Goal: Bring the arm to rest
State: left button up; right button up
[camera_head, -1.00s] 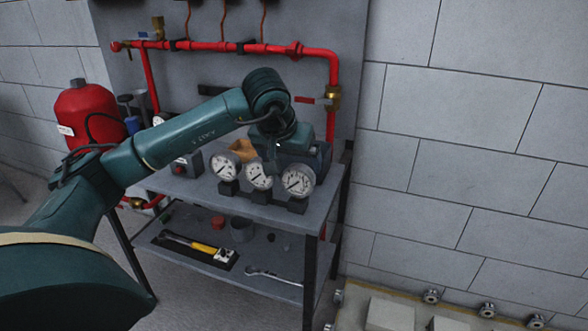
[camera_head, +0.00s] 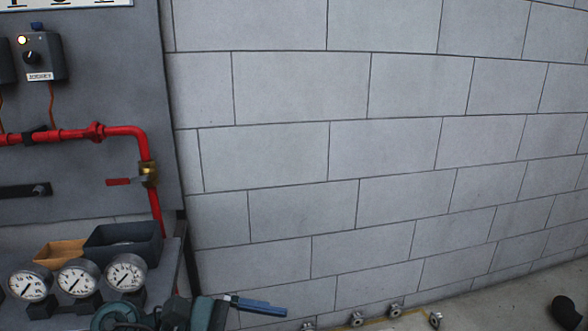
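I cannot tell whether this bar is a finger or something held. No pair of fingertips can be made out. My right gripper is not seen.
Three round gauges (camera_head: 77,279) stand on the bench at lower left, with a dark bin (camera_head: 122,245) and an orange bin (camera_head: 60,253) behind. A red pipe (camera_head: 70,135) with a brass valve (camera_head: 149,174) runs above. The block wall (camera_head: 400,150) fills the right. A dark object (camera_head: 568,311) is at lower right.

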pick_arm(q)
jog(key=s+a+f+m+t+y, duration=0.4)
jog(key=a+f+m+t+y, duration=0.15)
jog(key=f+m, duration=0.2)
jog(key=s+a+f+m+t+y, duration=0.45)
jog(key=f+m+t, duration=0.25)
jog(key=f, duration=0.2)
jog(key=r+p, duration=0.1)
jog(key=p, duration=0.3)
jog(key=r+g+y+p, duration=0.1)
jog(key=r+p, duration=0.1)
jog(key=p, duration=0.3)
jog(key=r+m+g+p, duration=0.1)
jog(key=r+p, duration=0.1)
jog(key=p, duration=0.3)
jog(key=shift+w+d+g+y, duration=0.15)
jog(key=shift+w+g+y, duration=0.1)
jog(key=shift+w+y, duration=0.15)
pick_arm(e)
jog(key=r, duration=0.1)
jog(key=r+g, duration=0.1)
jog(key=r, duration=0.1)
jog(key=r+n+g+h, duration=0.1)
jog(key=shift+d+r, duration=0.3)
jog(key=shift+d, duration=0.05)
